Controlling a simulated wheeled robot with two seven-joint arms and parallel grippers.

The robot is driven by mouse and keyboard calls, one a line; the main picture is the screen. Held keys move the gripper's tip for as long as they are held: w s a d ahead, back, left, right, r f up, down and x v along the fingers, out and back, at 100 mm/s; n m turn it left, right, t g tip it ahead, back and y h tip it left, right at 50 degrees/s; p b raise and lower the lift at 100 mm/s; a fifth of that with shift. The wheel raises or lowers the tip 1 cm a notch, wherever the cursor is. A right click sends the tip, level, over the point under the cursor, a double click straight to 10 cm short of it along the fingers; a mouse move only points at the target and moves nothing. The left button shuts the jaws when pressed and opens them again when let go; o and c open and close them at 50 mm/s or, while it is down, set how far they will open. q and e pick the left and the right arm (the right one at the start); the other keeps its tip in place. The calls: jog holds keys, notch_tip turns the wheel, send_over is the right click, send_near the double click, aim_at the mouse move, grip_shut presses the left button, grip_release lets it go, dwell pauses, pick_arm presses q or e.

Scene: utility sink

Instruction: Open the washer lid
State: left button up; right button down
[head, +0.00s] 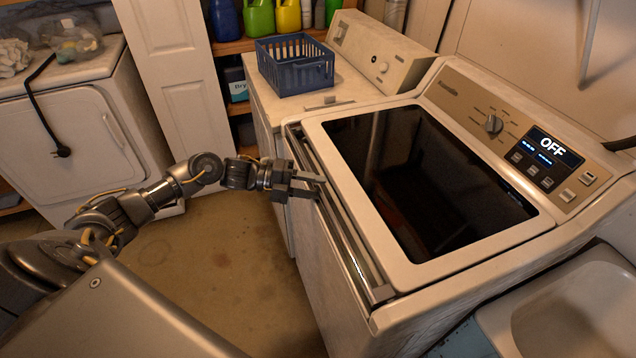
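The washer (338,290) stands at the right, with its lid (470,262) down flat on top. The lid has a pale frame around a dark glass panel. A metallic bar (358,252) runs along the lid's front edge. My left gripper (317,187) is at this front edge, nearer its far left end. Its two fingers are apart and reach over the bar's area, with nothing visible between them. I cannot tell whether the fingers touch the bar or lid. My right gripper is not in view.
A control panel (530,140) with a knob and an "OFF" display is behind the lid. A second machine (350,85) with a blue basket (296,66) stands beyond the washer. A sink (575,305) is at the lower right. The floor (220,265) before the washer is clear.

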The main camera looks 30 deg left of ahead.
pick_arm(q)
jog(key=shift+w+d+f, duration=0.1)
jog(key=shift+w+d, duration=0.15)
jog(key=shift+d, duration=0.35)
grip_shut()
